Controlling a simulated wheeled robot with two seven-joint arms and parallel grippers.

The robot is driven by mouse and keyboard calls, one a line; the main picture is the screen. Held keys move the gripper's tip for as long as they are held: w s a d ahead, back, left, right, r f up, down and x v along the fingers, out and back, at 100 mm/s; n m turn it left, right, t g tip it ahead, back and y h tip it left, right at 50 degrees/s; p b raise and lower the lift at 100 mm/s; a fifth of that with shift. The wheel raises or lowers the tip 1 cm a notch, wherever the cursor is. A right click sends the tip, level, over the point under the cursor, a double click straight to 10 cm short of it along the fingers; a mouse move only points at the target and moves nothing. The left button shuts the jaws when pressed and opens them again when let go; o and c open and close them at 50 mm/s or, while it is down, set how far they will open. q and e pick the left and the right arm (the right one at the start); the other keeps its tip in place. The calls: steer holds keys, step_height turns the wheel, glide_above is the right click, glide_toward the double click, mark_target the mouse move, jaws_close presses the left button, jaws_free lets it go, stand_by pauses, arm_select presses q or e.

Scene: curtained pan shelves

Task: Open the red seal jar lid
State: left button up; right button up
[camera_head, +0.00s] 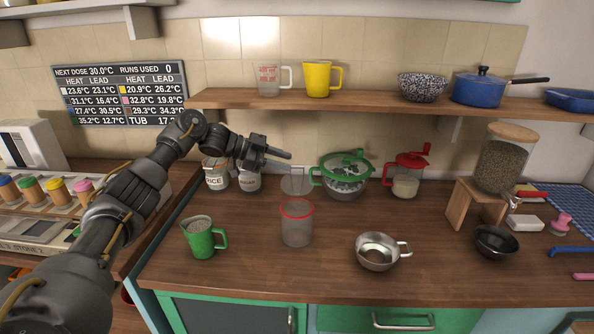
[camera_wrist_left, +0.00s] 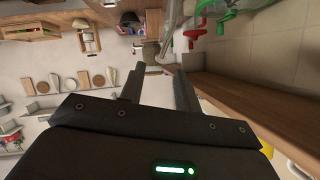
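The red seal jar (camera_head: 297,228) is a clear jar with a red ring round its rim. It stands upright on the wooden counter, left of the middle. A clear round lid (camera_head: 296,183) appears raised on edge above the jar's back rim, so the jar looks open. My left gripper (camera_head: 287,159) is just above and behind this lid, pointing right. Its fingers look empty and apart, with a gap between them in the left wrist view (camera_wrist_left: 159,76). Whether a finger touches the lid cannot be told. My right gripper is in neither view.
A green jug (camera_head: 203,240) stands left of the jar and a metal pan (camera_head: 378,252) right of it. Behind are white canisters (camera_head: 249,180), a green-lidded bowl (camera_head: 344,180) and a red-topped grinder (camera_head: 406,182). A wooden shelf (camera_head: 370,103) runs above my gripper.

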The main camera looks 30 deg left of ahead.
arm_select(q)
steer(key=shift+b+v, duration=0.45)
steer(key=shift+v, duration=1.55)
steer(key=shift+f, duration=0.1)
steer(key=shift+c, duration=0.8)
steer(key=shift+n+y, duration=0.5)
steer(key=shift+y, duration=0.1)
steer(key=s+a+f, duration=0.1)
steer(key=f, duration=0.2)
steer(key=s+a+f+b, duration=0.1)
steer(key=f, duration=0.2)
steer(key=s+a+f+b, duration=0.1)
steer(key=a+f, duration=0.1)
steer(key=f, duration=0.2)
steer(key=shift+s, duration=0.15)
jaws_close()
steer(key=s+a+f+m+t+y+b, duration=0.1)
steer(key=s+a+f+m+b, duration=0.1)
steer(key=a+f+b, duration=0.3)
steer(key=s+d+r+m+t+h, duration=0.1)
steer(key=d+r+m+h, duration=0.1)
steer(key=d+r+m, duration=0.2)
steer(key=s+d+r+m+t+h, duration=0.2)
steer(key=d+r+m, duration=0.3)
steer(key=r+m, duration=0.2)
steer(key=shift+s+d+m+t+h+p, duration=0.3)
steer(key=shift+m+p, duration=0.15)
steer(key=shift+m, duration=0.35)
